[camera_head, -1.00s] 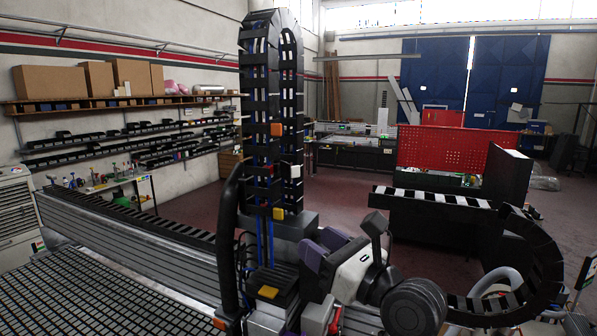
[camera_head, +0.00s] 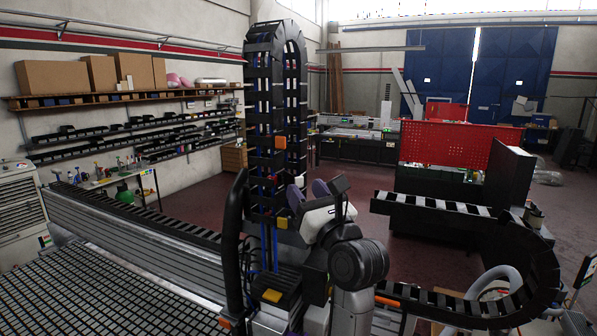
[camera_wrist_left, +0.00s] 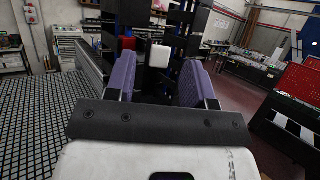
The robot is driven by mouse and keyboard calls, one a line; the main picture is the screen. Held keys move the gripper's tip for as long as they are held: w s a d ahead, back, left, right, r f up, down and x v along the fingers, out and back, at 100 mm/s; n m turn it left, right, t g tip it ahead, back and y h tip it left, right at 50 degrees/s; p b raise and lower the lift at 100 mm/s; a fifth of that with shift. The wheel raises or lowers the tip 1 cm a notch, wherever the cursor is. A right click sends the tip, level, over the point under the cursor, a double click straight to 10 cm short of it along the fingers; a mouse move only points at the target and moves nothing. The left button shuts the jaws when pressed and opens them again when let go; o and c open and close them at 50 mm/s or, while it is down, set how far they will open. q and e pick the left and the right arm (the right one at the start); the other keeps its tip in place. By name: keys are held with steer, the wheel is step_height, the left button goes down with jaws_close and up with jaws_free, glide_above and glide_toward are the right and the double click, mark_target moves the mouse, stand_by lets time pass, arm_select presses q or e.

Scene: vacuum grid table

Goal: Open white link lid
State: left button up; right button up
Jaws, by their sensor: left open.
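The white link lid (camera_wrist_left: 160,56) is a small white block on the tall black cable chain. It shows in the left wrist view between my fingers and beyond them, and I see no contact. In the head view a pale patch (camera_head: 299,181) beside my fingers looks like the same lid, mostly hidden. My left gripper (camera_head: 308,191) has two purple fingers, spread open and facing the chain. They also show in the left wrist view (camera_wrist_left: 158,76), one on each side of the lid, with nothing held. My right gripper is not in view.
The upright cable chain (camera_head: 266,110) also carries an orange link (camera_head: 280,142) and a yellow link (camera_head: 282,222). A red link (camera_wrist_left: 128,42) shows left of the lid in the wrist view. A grid table (camera_head: 90,300) fills the lower left. Open floor (camera_head: 350,180) lies behind.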

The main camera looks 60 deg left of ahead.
mark_target(300, 183)
arm_select(q)
steer(key=shift+p+x, duration=0.6)
steer(key=shift+x, duration=1.3)
steer(key=shift+f, duration=0.1)
steer(key=shift+c, duration=0.2)
